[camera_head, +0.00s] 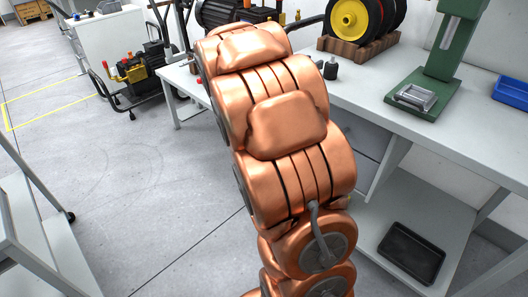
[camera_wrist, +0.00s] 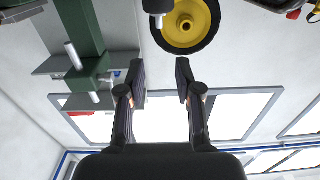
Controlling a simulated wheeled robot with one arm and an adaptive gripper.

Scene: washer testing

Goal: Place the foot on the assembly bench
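A small black foot (camera_head: 331,69) with a short stud stands upright on the assembly bench (camera_head: 443,138), in front of the yellow wheel in the head view. What looks like the same kind of black piece with a pale stud (camera_wrist: 157,6) shows at the top edge of the upside-down wrist view. My gripper (camera_wrist: 160,72) is open, with a clear gap and nothing between its fingers. The piece is apart from the fingertips. In the head view my copper arm hides the gripper and part of the bench.
Yellow-hubbed wheels (camera_head: 350,18) stand on a wooden rack at the back. A green press (camera_head: 438,82) and a blue tray (camera_head: 511,92) are to the right. A black tray (camera_head: 411,252) lies on the lower shelf. A pressure washer (camera_head: 140,70) stands on the floor. The bench front is mostly clear.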

